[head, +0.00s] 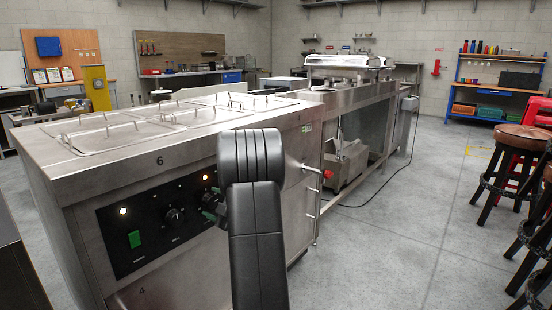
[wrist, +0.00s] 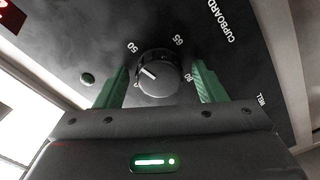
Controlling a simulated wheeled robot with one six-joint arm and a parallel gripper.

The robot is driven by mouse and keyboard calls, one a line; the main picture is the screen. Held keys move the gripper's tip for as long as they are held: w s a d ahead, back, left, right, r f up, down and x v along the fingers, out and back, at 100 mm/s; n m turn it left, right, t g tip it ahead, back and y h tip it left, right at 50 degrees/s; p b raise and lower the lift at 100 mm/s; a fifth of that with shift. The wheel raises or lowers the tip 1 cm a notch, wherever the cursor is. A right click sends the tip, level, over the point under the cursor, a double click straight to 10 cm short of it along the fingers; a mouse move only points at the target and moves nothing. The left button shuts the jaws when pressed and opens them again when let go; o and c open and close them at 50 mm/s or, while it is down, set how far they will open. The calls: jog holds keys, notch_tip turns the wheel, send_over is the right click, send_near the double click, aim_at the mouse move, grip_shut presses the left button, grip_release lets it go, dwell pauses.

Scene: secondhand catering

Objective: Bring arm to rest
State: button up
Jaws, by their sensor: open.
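My gripper (wrist: 161,70) is open in the wrist view, with one green finger on each side of a black control knob (wrist: 160,75). I cannot tell whether the fingers touch it. The knob's pointer is towards the upper left, near the 50 mark, and CUPBOARD is printed beside it. In the head view my black arm reaches to the front of the steel counter (head: 190,142). Small green parts of my gripper (head: 210,207) show left of the arm, at the right end of the black control panel (head: 130,244); the arm hides much of the gripper there.
The panel also has a green switch (head: 134,240), another knob (head: 174,217) and lit lamps. Lidded wells (head: 115,133) fill the counter top. A red-knobbed valve (head: 327,174) sticks out right of my arm.

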jog(key=n+b, duration=0.1)
jog(key=n, duration=0.5)
jog(key=shift+n+b, duration=0.4)
dwell(0.3)
